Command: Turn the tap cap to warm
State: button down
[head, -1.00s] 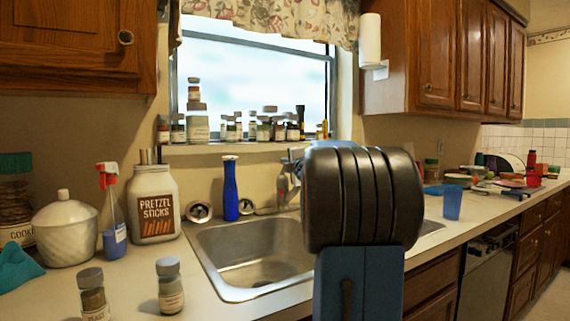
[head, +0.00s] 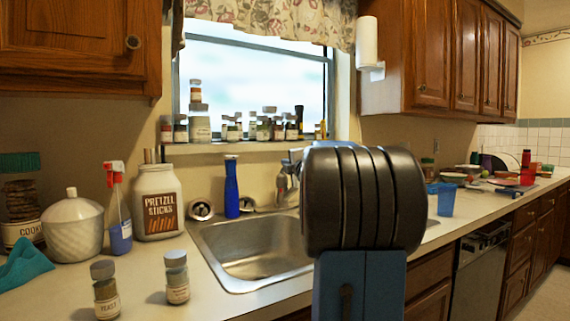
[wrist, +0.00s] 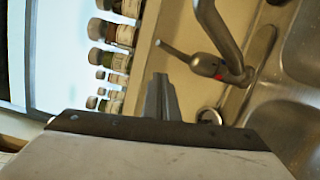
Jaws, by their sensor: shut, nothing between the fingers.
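The tap (head: 286,183) stands behind the sink in the head view, partly hidden by my arm. In the wrist view, which is turned on its side, the tap's rounded grey cap (wrist: 205,65) shows with a thin lever pointing up-left and a small red mark beside it. A curved metal spout rises from the tap to the top edge. My gripper (wrist: 160,80) shows at the lower middle of the wrist view, its fingers together and empty. Its tips appear below and left of the cap, with a visible gap. My arm hides the gripper in the head view.
The sink (head: 250,250) lies in front of the tap. A blue bottle (head: 232,188) stands left of it. Several spice jars (wrist: 115,62) line the windowsill. A pretzel jar (head: 157,204), spray bottle (head: 120,225) and two small jars stand on the left counter.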

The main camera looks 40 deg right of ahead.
jog(key=s+a, duration=0.1)
jog(key=s, duration=0.5)
jog(key=shift+s+f, duration=0.15)
jog(key=shift+s, duration=0.15)
jog(key=c, duration=2.4)
grip_release()
jog(key=shift+s, duration=0.25)
jog(key=o, duration=0.5)
jog(key=shift+s, duration=0.1)
jog(key=o, duration=0.5)
jog(key=shift+d+r+m+h, duration=0.25)
jog(key=shift+r+m+h, duration=0.1)
jog(key=shift+m, duration=0.35)
jog(key=shift+o, duration=0.5)
jog(key=m, duration=0.2)
jog(key=d+r+m+g+h, duration=0.1)
jog(key=d+r+m+h, duration=0.1)
jog(key=m, duration=0.1)
jog(key=shift+w+m+g+h, duration=0.25)
jog(key=shift+w+m+g, duration=0.05)
jog(key=shift+w+g, duration=0.1)
jog(key=m+g+y, duration=0.2)
jog(key=m+g, duration=0.3)
jog(key=m, duration=1.1)
send_near(282, 178)
jog(key=x, duration=1.2)
jog(key=shift+w+d+f, duration=0.15)
jog(key=shift+w+d, duration=0.1)
jog(key=shift+w, duration=0.05)
